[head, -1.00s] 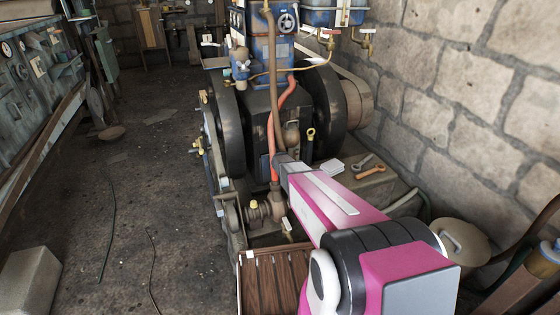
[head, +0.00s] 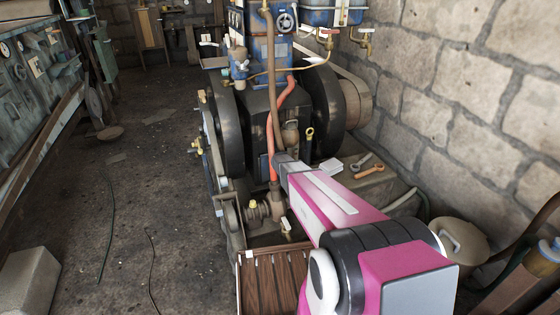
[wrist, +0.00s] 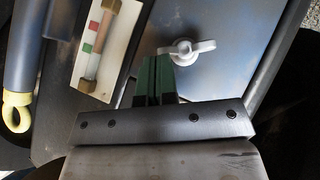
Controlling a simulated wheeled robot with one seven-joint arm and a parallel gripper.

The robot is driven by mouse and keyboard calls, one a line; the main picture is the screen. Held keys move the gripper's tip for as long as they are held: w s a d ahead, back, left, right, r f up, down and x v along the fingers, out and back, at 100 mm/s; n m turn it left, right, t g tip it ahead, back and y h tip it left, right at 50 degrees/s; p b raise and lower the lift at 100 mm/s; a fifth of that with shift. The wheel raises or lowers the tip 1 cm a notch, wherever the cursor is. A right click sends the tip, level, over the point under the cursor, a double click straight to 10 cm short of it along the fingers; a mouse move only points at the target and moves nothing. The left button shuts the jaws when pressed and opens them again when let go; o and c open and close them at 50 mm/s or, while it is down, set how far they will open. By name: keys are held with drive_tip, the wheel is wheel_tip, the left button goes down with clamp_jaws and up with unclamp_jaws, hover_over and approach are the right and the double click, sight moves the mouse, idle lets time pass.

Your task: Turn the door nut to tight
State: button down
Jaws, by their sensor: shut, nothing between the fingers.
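The door nut (wrist: 190,49) is a pale metal wing nut on a flat blue-grey plate (wrist: 235,38), which looks like the door, in the wrist view. Its wings lie nearly level in the picture, tilted slightly up to the right. My gripper (wrist: 155,64) is shut and empty, its dark green fingers together. The fingertips are just below and left of the nut's left wing; I cannot tell if they touch it. In the head view my arm reaches toward the engine (head: 262,120), and I cannot make out the nut or fingertips there.
In the wrist view a pale strip with red and green marks (wrist: 92,62) and a bar with a yellow ring (wrist: 17,112) lie left of my fingers. In the head view a slatted wooden crate (head: 272,284) is below my arm, and spanners (head: 368,170) lie right of it.

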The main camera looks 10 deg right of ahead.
drive_tip(key=shift+w+d+f, duration=0.15)
drive_tip(key=shift+d+f, duration=0.25)
drive_tip(key=shift+d, duration=0.35)
idle(1.0)
idle(0.3)
